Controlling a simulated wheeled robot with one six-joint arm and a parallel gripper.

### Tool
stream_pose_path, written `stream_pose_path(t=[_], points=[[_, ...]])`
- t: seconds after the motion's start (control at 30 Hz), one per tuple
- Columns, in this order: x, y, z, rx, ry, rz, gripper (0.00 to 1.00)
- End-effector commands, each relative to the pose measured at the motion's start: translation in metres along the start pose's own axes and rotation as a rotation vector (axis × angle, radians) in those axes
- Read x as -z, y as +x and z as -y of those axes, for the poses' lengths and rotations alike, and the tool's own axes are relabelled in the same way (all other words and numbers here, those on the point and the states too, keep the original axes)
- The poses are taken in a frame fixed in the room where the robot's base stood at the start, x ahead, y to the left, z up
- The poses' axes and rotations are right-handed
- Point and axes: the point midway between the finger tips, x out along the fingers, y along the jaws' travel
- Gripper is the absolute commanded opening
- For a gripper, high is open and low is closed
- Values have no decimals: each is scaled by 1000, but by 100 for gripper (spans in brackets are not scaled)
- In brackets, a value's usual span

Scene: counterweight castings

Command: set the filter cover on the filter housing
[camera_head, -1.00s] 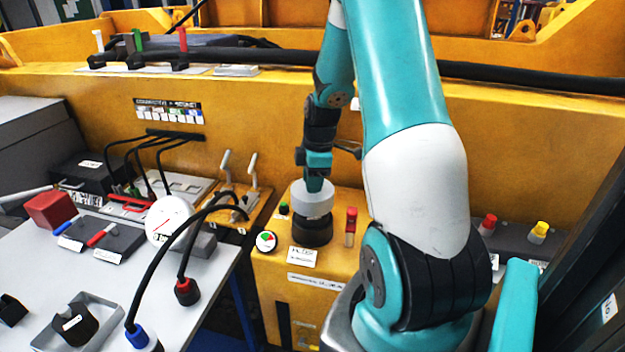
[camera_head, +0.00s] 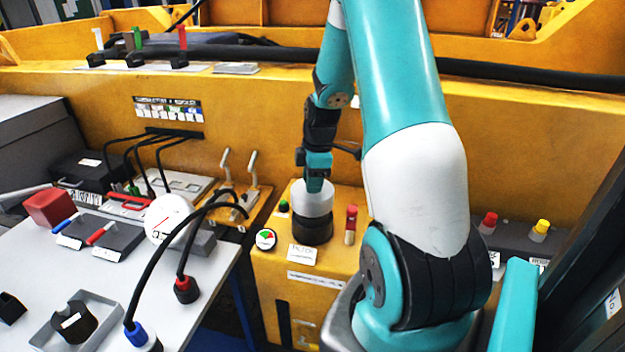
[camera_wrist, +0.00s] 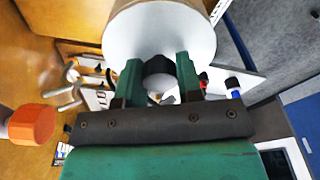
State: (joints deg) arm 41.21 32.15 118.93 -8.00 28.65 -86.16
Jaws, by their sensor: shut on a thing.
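The filter cover (camera_head: 312,198) is a white round cap, upright directly above the black filter housing (camera_head: 312,229) on the yellow block. Its lower edge meets the housing's top in the head view; I cannot tell whether it is fully seated. My gripper (camera_head: 315,184) is over the cover, pointing down. In the wrist view the fingers of my gripper (camera_wrist: 158,78) are closed on the cover's dark central knob (camera_wrist: 158,66), with the white face of the cover (camera_wrist: 150,35) beyond. The housing is hidden behind the cover in that view.
A red-topped post (camera_head: 350,222) stands close right of the housing. A round gauge (camera_head: 265,239) and a white label (camera_head: 302,254) are at its left and front. Metal levers (camera_head: 240,172) stand behind left. The grey table (camera_head: 215,270) holds cables and plugs.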

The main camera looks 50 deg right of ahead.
Motion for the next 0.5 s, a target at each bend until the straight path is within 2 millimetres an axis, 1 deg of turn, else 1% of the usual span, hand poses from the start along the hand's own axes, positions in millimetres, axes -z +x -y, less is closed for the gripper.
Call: stream_pose_path(t=[0.5], points=[[-2,14,0,0,0,0,0]])
